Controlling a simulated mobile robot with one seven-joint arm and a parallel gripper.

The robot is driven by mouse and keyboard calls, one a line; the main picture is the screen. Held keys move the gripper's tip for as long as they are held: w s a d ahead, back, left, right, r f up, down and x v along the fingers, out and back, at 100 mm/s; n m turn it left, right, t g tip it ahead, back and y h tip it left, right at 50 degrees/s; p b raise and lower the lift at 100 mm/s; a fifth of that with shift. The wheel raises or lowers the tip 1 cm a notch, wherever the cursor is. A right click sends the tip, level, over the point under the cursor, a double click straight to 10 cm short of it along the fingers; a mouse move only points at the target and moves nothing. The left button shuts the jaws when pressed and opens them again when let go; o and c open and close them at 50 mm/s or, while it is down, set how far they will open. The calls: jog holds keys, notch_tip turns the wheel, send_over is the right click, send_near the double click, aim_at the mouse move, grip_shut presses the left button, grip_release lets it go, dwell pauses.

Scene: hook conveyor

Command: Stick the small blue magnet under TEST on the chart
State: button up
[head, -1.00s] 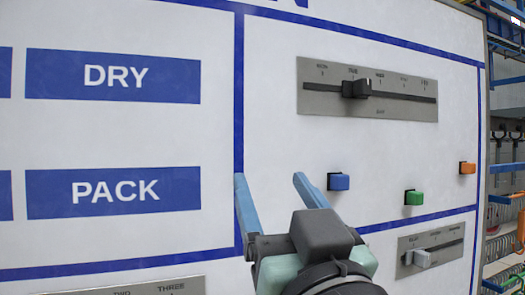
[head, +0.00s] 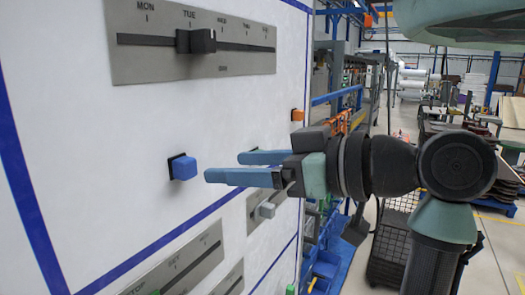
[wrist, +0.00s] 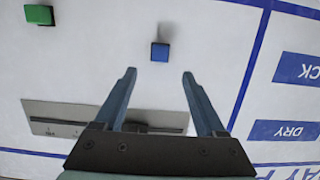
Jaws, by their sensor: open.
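The small blue magnet (head: 183,167) sits on the white board on a dark backing. My gripper (head: 223,166) is open and empty, its two blue fingers pointing at the magnet from the right, with a gap between tips and magnet. In the wrist view the blue magnet (wrist: 160,52) lies just beyond the fingertips (wrist: 159,73), roughly centred between them. The chart's DRY label (wrist: 289,130) and PACK label (wrist: 305,69) show upside down at the right of the wrist view. No TEST label is visible in these frames.
A day slider panel (head: 140,58) with a black knob is above the magnet. A lower panel with a grey knob (head: 266,210) is near my gripper. An orange magnet (head: 298,115) sits near the board's right edge. A green magnet (wrist: 39,15) shows in the wrist view.

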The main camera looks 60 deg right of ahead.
aim_at(191, 166)
jog(key=p+x, duration=0.3)
jog(key=x, duration=0.5)
jog(key=shift+w+f, duration=0.1)
jog(key=shift+w, duration=0.2)
grip_shut()
jog(key=c, duration=0.7)
grip_release()
grip_shut()
jog(key=shift+s, duration=0.25)
jog(key=f+v, duration=0.1)
jog(key=v, duration=0.5)
jog(key=shift+s, duration=0.4)
